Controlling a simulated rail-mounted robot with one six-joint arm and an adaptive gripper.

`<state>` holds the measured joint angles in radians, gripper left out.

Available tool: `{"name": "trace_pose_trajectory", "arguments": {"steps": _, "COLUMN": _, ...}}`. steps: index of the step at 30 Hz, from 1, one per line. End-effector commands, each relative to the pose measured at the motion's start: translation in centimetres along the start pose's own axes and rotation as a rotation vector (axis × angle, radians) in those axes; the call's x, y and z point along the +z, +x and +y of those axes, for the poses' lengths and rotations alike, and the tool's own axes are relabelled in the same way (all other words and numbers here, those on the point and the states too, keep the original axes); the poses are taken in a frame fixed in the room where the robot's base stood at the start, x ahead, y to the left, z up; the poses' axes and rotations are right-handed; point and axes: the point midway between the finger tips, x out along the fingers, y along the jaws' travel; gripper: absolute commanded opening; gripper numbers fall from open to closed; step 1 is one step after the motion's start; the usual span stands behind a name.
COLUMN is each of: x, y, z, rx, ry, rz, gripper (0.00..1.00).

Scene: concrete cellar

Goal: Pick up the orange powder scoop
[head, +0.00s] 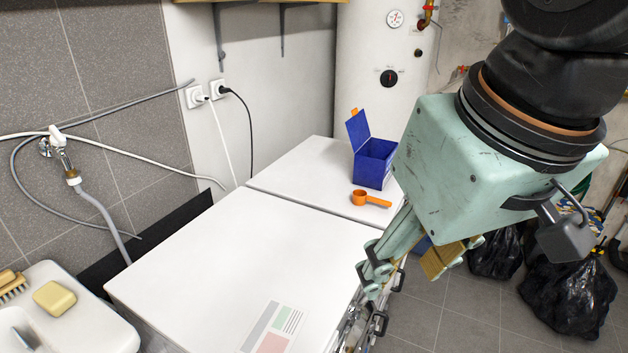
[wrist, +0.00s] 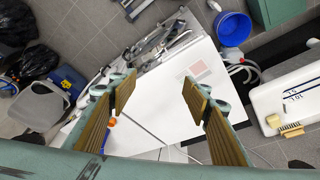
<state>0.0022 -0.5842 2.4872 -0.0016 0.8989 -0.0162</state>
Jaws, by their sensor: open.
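The orange powder scoop (head: 372,199) lies on the white top of the farther appliance (head: 310,168), in front of an open dark blue box (head: 375,168). Its round bowl is at the left and its handle points right. In the wrist view a small orange part of the scoop (wrist: 112,122) shows beside the left finger, which hides the rest. My gripper (head: 408,268) is open and empty, nearer the camera than the scoop and at the right edge of the appliances. In the wrist view its two fingers (wrist: 158,90) stand wide apart with white top between them.
The nearer white appliance top (head: 235,250) is clear except for a printed label (head: 273,328). A sink (head: 80,325) with soap (head: 54,298) is at lower left. Black bags (head: 575,297) stand on the floor at right. A blue bucket (wrist: 232,29) shows in the wrist view.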

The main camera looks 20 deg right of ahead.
Motion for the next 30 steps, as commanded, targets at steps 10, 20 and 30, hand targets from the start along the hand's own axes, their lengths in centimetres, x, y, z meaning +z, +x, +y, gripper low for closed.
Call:
{"name": "trace_pose_trajectory", "arguments": {"steps": 10, "x": -5.1, "y": -0.9, "z": 0.6, "rx": 0.004, "ry": -0.073, "rz": -0.024, "gripper": 0.44}}
{"name": "trace_pose_trajectory", "arguments": {"steps": 20, "x": -11.4, "y": -1.1, "z": 1.6, "rx": 0.007, "ry": -0.169, "rz": -0.052, "gripper": 0.44}}
{"name": "trace_pose_trajectory", "arguments": {"steps": 30, "x": -17.8, "y": -0.3, "z": 3.0, "rx": 0.005, "ry": -0.268, "rz": -0.081, "gripper": 0.44}}
